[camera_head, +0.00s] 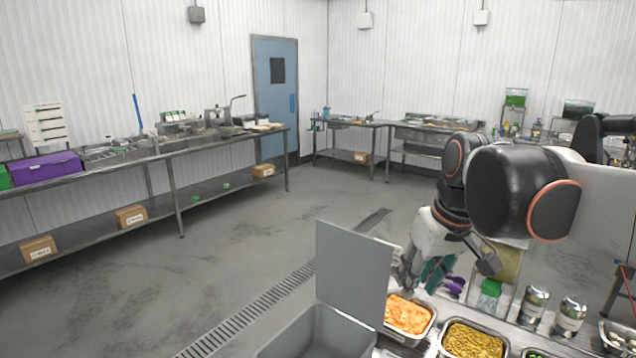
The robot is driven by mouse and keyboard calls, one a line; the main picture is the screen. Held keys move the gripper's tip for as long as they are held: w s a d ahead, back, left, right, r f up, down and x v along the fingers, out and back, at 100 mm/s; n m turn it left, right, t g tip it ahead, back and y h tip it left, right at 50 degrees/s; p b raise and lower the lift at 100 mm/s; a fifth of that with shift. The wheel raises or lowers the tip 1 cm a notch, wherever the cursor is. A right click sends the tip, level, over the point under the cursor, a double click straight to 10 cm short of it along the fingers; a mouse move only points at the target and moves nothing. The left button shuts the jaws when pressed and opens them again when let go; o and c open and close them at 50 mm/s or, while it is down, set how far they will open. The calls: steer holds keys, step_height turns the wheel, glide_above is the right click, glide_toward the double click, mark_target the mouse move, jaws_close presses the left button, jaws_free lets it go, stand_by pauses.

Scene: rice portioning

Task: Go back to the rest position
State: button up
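My arm reaches in from the right of the head view. My gripper (406,280) points down just above the far edge of a metal pan of orange food (407,314). The gripper is small and partly blends with what is behind it, so its opening does not show clearly. Teal (438,271) and purple (454,286) items show just right of the fingers. I cannot tell whether the gripper touches the teal one. No rice can be made out.
A grey bin with a raised lid (352,280) stands left of the gripper. A pan of yellow food (473,341) and metal canisters (534,303) are to the right. The floor (230,255) is open toward the long steel counter (180,145) at left.

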steer(key=s+d+f+m+t+h+b, duration=0.1)
steer(key=s+d+f+m+t+b, duration=0.1)
steer(key=s+f, duration=1.1)
steer(key=shift+s+d+f+m+t+b, duration=0.2)
steer(key=shift+f+m+t+b, duration=0.2)
steer(key=shift+f+t+b, duration=0.6)
steer(key=shift+a+r, duration=0.15)
steer(key=shift+r, duration=0.15)
